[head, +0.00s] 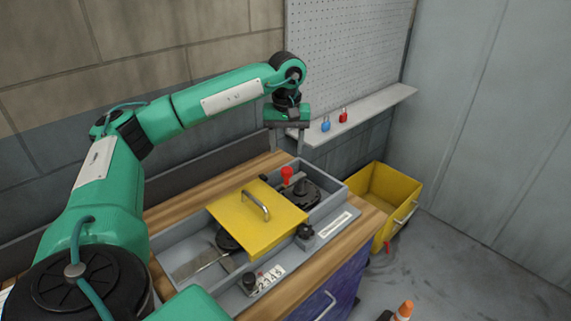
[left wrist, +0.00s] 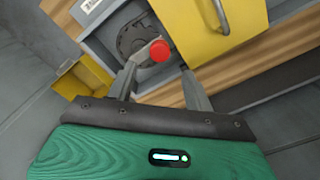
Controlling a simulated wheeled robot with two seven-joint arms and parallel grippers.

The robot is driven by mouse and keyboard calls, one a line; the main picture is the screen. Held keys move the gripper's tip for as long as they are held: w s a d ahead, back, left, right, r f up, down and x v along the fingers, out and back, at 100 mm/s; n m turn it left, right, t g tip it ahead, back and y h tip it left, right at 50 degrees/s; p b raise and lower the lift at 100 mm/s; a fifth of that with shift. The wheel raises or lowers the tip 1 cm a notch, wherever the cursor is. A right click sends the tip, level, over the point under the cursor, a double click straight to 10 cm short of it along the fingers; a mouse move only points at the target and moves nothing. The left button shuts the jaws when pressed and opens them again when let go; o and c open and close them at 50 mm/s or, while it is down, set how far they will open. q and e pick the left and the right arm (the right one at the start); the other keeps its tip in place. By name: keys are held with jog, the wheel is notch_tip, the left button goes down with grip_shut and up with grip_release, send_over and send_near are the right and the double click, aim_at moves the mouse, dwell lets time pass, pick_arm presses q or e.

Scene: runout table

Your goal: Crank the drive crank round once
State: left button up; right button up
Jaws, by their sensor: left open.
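The drive crank has a red knob (head: 287,174) and a dark round hub (head: 303,193) in the right part of the grey tray on the table. In the left wrist view the red knob (left wrist: 160,51) appears at the fingertips, with the dark hub (left wrist: 133,36) beyond it. My left gripper (head: 287,150) is open, fingers pointing down, above and slightly behind the knob in the head view. In the left wrist view its two fingers (left wrist: 160,68) stand apart on either side of the knob's line. I cannot tell how much height separates them from it. My right gripper is not in view.
A yellow cover (head: 240,228) with a metal handle lies over the tray's middle beside the crank. A black knob (head: 305,231) sits on the tray's front edge. A yellow bin (head: 407,190) stands right of the table. Padlocks (head: 326,125) rest on the wall shelf (head: 375,108).

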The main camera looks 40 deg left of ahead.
aim_at(286, 169)
pick_arm(q)
notch_tip(286, 169, down, 8)
jog(key=shift+r+p, duration=0.15)
jog(key=shift+p, duration=0.55)
grip_shut()
